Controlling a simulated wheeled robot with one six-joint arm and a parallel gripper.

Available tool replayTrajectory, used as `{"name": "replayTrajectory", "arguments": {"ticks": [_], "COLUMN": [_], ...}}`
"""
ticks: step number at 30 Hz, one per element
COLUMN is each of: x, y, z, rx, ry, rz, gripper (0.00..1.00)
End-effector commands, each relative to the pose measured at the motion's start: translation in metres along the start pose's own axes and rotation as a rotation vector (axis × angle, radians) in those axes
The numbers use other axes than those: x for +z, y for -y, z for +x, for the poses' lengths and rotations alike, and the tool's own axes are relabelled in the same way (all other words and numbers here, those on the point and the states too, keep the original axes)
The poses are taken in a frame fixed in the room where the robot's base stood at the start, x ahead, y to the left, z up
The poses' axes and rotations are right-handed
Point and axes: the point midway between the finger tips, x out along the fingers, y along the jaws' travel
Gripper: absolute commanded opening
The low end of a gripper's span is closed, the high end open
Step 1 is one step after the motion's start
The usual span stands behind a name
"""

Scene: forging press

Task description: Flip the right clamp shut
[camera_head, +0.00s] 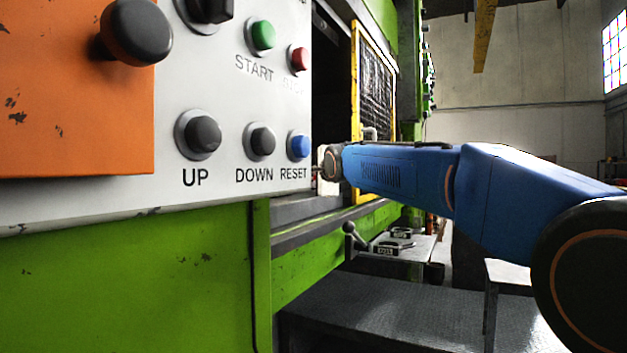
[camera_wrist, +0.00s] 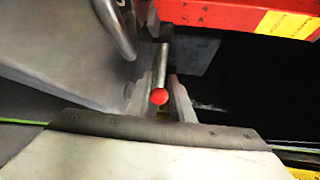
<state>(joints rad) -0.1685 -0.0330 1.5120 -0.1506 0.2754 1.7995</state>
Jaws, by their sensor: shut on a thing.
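The right clamp's handle (camera_wrist: 163,60) shows in the wrist view as a metal rod with a red round tip (camera_wrist: 159,96). My gripper (camera_wrist: 160,86) has one finger on each side of the rod near this red tip and is shut on it. The clamp's body and the rod's far end are not clear in the dark behind. In the head view my arm reaches left into the press opening. My gripper and the clamp are hidden there behind the control panel.
A red block (camera_wrist: 225,14) with a yellow label lies close above right in the wrist view. A curved metal bar (camera_wrist: 115,28) is at upper left. In the head view, the control panel (camera_head: 225,100) and yellow mesh guard (camera_head: 375,75) flank the opening.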

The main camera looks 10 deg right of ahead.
Motion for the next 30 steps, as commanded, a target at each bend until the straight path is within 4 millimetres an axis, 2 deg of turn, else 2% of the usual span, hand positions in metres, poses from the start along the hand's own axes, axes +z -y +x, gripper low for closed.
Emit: {"name": "replayTrajectory", "arguments": {"ticks": [8, 9, 11, 22, 26, 30], "x": [-0.001, -0.001, -0.001, 0.0, 0.0, 0.0], "y": [-0.001, -0.001, -0.001, 0.0, 0.001, 0.001], "z": [0.001, 0.001, 0.0, -0.003, -0.015, -0.037], "rx": [0.002, 0.002, 0.002, 0.0, -0.001, -0.001], "ry": [-0.001, -0.001, -0.001, 0.0, 0.0, 0.0], "rz": [0.0, 0.0, 0.0, 0.0, 0.0, -0.001], "gripper": [0.0, 0.23, 0.37, 0.37, 0.37, 0.37]}}
